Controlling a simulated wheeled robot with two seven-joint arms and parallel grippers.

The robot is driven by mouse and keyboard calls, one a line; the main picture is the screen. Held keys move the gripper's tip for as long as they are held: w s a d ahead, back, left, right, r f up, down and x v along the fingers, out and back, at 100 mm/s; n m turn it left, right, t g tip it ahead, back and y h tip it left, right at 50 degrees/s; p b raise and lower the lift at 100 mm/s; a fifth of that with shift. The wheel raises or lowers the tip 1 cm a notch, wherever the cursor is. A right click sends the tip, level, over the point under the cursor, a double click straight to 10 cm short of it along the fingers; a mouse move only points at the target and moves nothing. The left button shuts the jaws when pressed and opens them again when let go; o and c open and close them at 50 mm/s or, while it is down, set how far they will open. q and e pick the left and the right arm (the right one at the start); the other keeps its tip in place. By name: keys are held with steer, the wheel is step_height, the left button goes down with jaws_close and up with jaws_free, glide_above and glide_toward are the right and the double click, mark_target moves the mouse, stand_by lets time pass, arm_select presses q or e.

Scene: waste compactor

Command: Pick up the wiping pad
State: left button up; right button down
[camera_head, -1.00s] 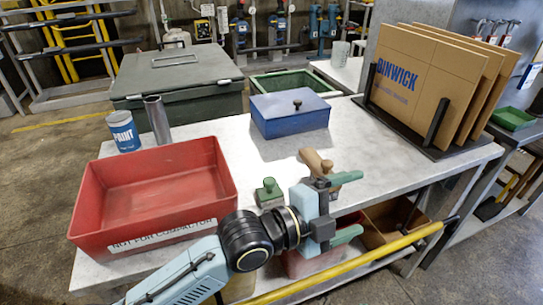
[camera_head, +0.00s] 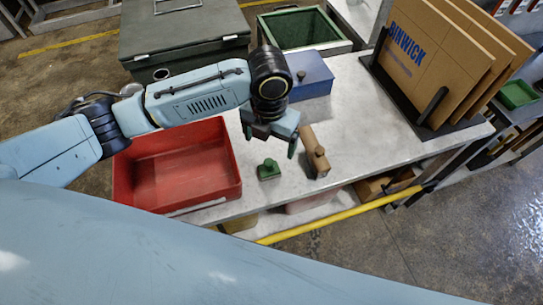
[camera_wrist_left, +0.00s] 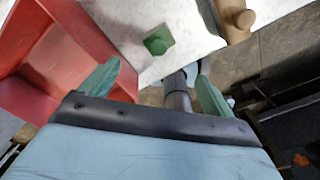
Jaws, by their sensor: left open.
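A small green block with a knob (camera_head: 268,169) sits on the grey table top near its front edge; I take it to be the wiping pad. It also shows in the left wrist view (camera_wrist_left: 158,42). A brown wooden piece with a knob (camera_head: 314,152) lies to its right. It is partly cut off in the left wrist view (camera_wrist_left: 236,18). My left gripper (camera_head: 270,142) is open and empty, with its green fingers apart, just behind the green block in the head view. In the left wrist view the block lies beyond the fingertips, between them. My right gripper is not in view.
A red open bin (camera_head: 125,180) stands left of the green block. A blue lidded box (camera_head: 312,76) is behind the gripper. Cardboard sheets in a black rack (camera_head: 420,95) stand at the right. A yellow rail (camera_head: 330,220) runs along the front. The table's middle right is clear.

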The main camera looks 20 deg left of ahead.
mark_target(269, 162)
arm_select(q)
steer(key=f, duration=0.6)
steer(key=shift+s+f, duration=0.2)
steer(key=shift+w+a+f, duration=0.1)
steer(key=shift+w+f, duration=0.05)
steer(key=shift+f, duration=1.4)
steer(key=shift+w+a+f, duration=0.1)
steer(key=shift+f, duration=1.45)
steer(key=c, duration=1)
